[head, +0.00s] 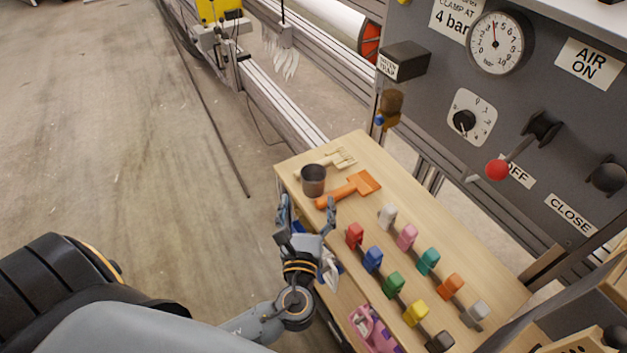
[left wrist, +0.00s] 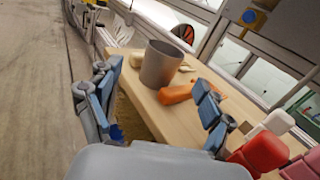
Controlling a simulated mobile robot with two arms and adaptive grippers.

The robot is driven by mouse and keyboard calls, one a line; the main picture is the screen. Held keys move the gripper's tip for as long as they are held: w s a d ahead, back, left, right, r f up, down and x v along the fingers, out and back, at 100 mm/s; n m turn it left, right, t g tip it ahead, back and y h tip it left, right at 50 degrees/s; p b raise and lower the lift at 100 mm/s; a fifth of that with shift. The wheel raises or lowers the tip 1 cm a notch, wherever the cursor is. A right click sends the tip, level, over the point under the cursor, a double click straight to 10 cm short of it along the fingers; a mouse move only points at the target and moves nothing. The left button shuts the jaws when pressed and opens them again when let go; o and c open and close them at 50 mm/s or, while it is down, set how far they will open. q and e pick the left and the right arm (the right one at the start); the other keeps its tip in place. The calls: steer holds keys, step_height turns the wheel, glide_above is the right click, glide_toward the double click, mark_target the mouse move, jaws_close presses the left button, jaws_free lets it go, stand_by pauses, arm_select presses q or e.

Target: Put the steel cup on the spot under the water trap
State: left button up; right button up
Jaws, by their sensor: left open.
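The steel cup (head: 314,181) stands upright on the wooden table top near its far left corner, beside an orange-handled tool. My left gripper (head: 307,204) is open at the table's left edge, with its fingers pointing toward the cup and nothing between them. In the left wrist view the cup (left wrist: 161,66) stands just beyond the open fingers, apart from them. What looks like the water trap, a brown bowl (head: 391,103) with a blue part, hangs on the grey panel beyond the table. I cannot make out the spot under it. My right gripper is not in view.
An orange brush-like tool (head: 349,190) lies close to the cup's right, and a pale comb-like tool (head: 338,160) lies behind it. Several coloured blocks (head: 394,285) stand in rows nearer me. The grey panel (head: 447,75) rises behind the table.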

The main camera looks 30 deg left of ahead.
mark_target(312, 185)
arm_select(q)
steer(key=x, duration=0.2)
steer(key=shift+w+a, duration=0.15)
steer(key=shift+w, duration=0.25)
steer(key=x, duration=0.4)
steer(key=shift+w+d+r+p, duration=0.2)
steer(key=shift+w+d+p, duration=0.1)
steer(key=shift+p, duration=0.1)
steer(key=shift+w+a+f, duration=0.1)
steer(key=shift+w+a, duration=0.1)
steer(key=shift+w, duration=0.2)
steer(key=c, duration=1.3)
